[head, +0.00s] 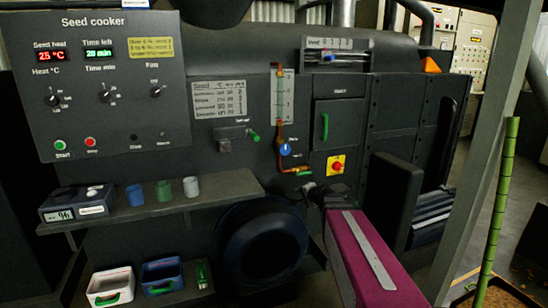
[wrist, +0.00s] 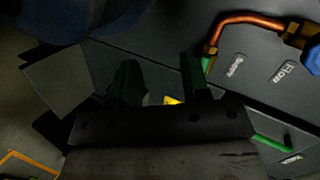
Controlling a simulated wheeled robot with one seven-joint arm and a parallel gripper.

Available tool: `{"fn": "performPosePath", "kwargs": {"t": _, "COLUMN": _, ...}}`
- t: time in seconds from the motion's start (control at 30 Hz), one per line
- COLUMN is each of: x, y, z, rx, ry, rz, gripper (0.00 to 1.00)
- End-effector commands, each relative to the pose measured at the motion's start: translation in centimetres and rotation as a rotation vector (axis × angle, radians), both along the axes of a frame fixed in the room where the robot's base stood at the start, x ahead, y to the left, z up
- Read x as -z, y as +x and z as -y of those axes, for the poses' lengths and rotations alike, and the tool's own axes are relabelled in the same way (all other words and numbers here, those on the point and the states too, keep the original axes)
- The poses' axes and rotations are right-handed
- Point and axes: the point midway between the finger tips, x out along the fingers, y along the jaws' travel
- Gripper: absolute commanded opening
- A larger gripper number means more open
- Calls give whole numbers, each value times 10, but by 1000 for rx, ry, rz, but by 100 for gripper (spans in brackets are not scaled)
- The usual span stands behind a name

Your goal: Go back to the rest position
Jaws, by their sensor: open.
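My gripper (head: 314,192) is at the end of my magenta arm, in front of the seed cooker's dark front (head: 350,190). It is small and dark there. In the wrist view my gripper (wrist: 161,78) shows two dark fingers standing apart, with nothing held between them. A yellow patch (wrist: 171,100) shows beyond the gap. The copper pipe (wrist: 245,18) with its green end is right of the fingers and apart from them. In the head view the copper pipe (head: 279,130) runs down the level gauge, above my gripper.
The control panel (head: 100,85) is at upper left. A shelf (head: 215,193) holds a grey box (head: 75,203) and several small cups. A red knob on a yellow plate (head: 337,164) is just above my gripper. A slanted grey post (head: 480,150) stands at right.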

Motion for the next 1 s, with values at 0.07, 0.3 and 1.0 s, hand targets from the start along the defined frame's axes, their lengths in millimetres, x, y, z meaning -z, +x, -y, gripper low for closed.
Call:
{"fn": "performPosePath", "kwargs": {"t": 0.07, "x": 28, "y": -28, "z": -11, "rx": -110, "ry": -123, "rz": -68, "gripper": 43}}
{"fn": "performPosePath", "kwargs": {"t": 0.3, "x": 112, "y": -126, "z": -14, "rx": -475, "ry": -528, "rz": -352, "gripper": 43}}
{"fn": "performPosePath", "kwargs": {"t": 1.0, "x": 159, "y": -221, "z": 25, "rx": -780, "ry": -892, "rz": -697, "gripper": 43}}
